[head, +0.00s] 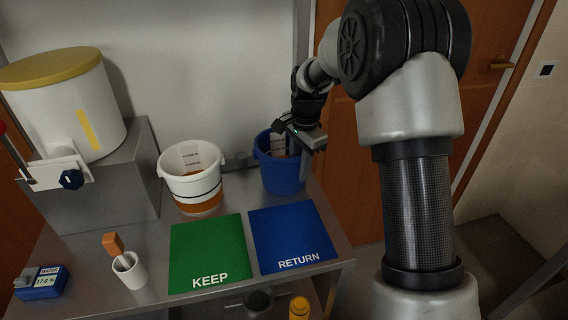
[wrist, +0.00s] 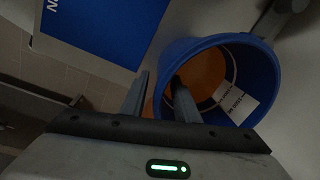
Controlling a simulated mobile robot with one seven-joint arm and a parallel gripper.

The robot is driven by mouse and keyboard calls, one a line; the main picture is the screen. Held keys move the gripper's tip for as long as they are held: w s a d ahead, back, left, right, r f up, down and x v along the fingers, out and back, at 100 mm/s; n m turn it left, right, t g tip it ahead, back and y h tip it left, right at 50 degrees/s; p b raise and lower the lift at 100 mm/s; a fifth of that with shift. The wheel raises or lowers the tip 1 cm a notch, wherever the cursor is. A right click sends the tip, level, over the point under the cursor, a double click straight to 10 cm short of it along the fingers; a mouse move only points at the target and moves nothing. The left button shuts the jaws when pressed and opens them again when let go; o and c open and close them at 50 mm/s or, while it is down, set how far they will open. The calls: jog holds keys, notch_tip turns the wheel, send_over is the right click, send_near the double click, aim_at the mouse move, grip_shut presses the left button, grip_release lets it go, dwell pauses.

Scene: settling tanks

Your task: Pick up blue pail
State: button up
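The blue pail (head: 281,178) stands upright at the back right of the metal bench, behind the blue RETURN mat (head: 292,235). In the wrist view the pail (wrist: 268,68) shows orange contents and a white label on its inner wall. My gripper (head: 297,158) is at the pail's right rim. In the wrist view my gripper's fingers (wrist: 162,88) are spread, one inside the pail and one outside, with the rim between them. A gap seems to show around the wall; contact is hard to judge. The pail's lower inside is partly hidden by a finger.
A white pail (head: 191,178) with orange contents stands left of the blue pail. The green KEEP mat (head: 209,250) lies bare. A white tank (head: 65,105), a cup with an orange-handled tool (head: 129,270) and a blue meter (head: 41,283) are at left. A door (head: 350,170) is behind.

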aim_at(297, 186)
jog(key=f, duration=0.3)
jog(key=shift+w+a+f, duration=0.1)
jog(key=shift+w+f, duration=0.15)
jog(key=shift+f, duration=0.05)
grip_shut()
